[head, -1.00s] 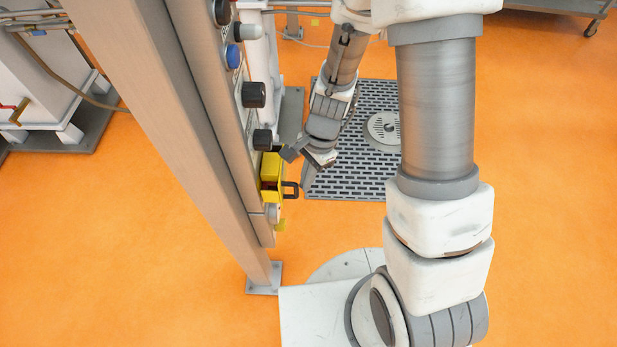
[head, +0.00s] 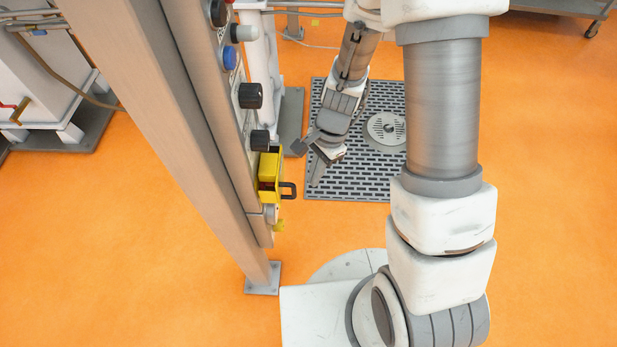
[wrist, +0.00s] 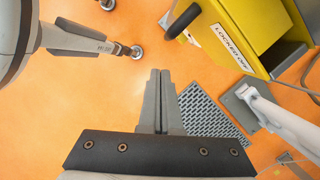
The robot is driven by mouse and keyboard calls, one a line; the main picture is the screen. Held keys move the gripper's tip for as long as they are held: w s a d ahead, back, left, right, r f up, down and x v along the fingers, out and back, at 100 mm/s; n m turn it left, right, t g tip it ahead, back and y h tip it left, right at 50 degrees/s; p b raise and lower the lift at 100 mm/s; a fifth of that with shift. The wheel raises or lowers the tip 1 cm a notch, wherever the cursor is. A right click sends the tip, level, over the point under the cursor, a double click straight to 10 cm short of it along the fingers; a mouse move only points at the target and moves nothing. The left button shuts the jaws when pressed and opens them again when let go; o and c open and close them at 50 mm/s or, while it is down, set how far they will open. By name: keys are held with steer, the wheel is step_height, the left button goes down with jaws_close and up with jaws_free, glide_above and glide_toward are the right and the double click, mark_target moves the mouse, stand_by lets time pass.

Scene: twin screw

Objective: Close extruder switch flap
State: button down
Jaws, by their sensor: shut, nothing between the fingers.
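The yellow extruder switch (head: 268,170) is on the side of the control panel in the head view, with a dark loop handle (head: 288,191) sticking out to the right. In the wrist view the yellow housing (wrist: 255,20) fills the upper right, with a "LOCKED OFF" label (wrist: 229,46) and the dark handle (wrist: 184,21) at its left. I cannot tell for certain how far the flap stands open. My gripper (head: 316,181) is shut and empty, right of the switch and apart from it. Its closed fingers (wrist: 160,75) show in the wrist view, below and left of the housing.
Black knobs (head: 251,95) and a blue button (head: 230,57) line the panel above the switch. A grey metal post (head: 150,110) stands left of it. A grey floor grate (head: 345,188) lies beyond my gripper. Orange floor (head: 335,225) is open below the gripper.

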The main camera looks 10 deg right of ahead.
steer(key=d+p+v, duration=0.1)
steer(key=p+v, duration=0.1)
steer(key=v, duration=0.8)
steer(key=shift+p, duration=0.3)
steer(key=shift+w+a, duration=0.1)
steer(key=s+d+r+n+t+p, duration=0.1)
steer(key=s+d+r+n+t, duration=0.1)
steer(key=r, duration=0.7)
steer(key=s+d+r+n+t+h+p, duration=0.1)
steer(key=s+r+n, duration=0.4)
steer(key=r, duration=0.5)
steer(key=s+d+r+n+t+h+p, duration=0.1)
steer(key=s+d+r+n+t+p, duration=0.2)
steer(key=r, duration=0.6)
steer(key=shift+s+r+n+t, duration=0.2)
steer(key=shift+s+n+t, duration=0.35)
steer(key=shift+n, duration=0.35)
